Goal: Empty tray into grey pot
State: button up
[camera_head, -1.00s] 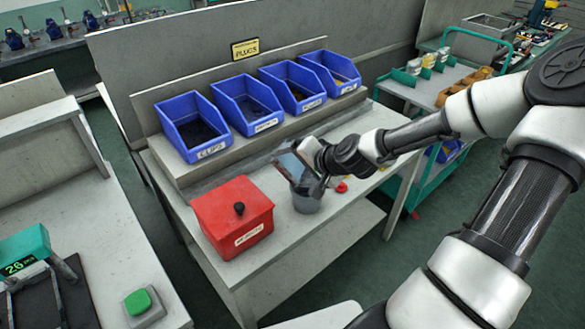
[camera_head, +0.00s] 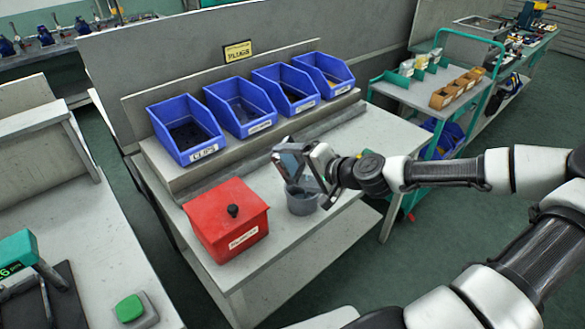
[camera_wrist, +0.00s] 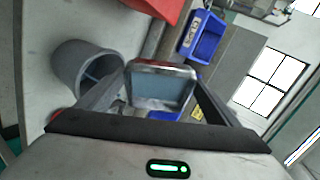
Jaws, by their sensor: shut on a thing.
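A small metal-rimmed tray (camera_head: 290,157) is held steeply tilted above the grey pot. In the wrist view the tray (camera_wrist: 160,88) shows its bluish-grey face between my fingers. My gripper (camera_head: 316,168) is shut on the tray, just right of and above the pot. The grey pot (camera_head: 302,203) stands upright on the bench beside the red box. In the wrist view the open pot (camera_wrist: 78,68) is left of the tray, with a bluish strip visible inside. I cannot tell whether pieces are in the tray or what lies in the pot.
The red lidded box (camera_head: 228,222) stands close left of the pot. Several blue bins (camera_head: 185,128) line the raised shelf behind. The bench (camera_head: 375,140) is clear at the back right. A teal trolley (camera_head: 420,92) stands to the right.

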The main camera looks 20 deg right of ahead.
dwell(0.6)
notch_tip(320, 180, up, 8)
jog(key=n+g+h+p, duration=0.1)
jog(key=g+h+p, duration=0.2)
jog(key=p, duration=0.9)
jog(key=shift+f+g, duration=0.25)
jog(key=shift+g, duration=0.15)
jog(key=shift+r+n+g+h, duration=0.4)
jog(key=shift+r+g+h, duration=0.2)
jog(key=shift+h, duration=0.5)
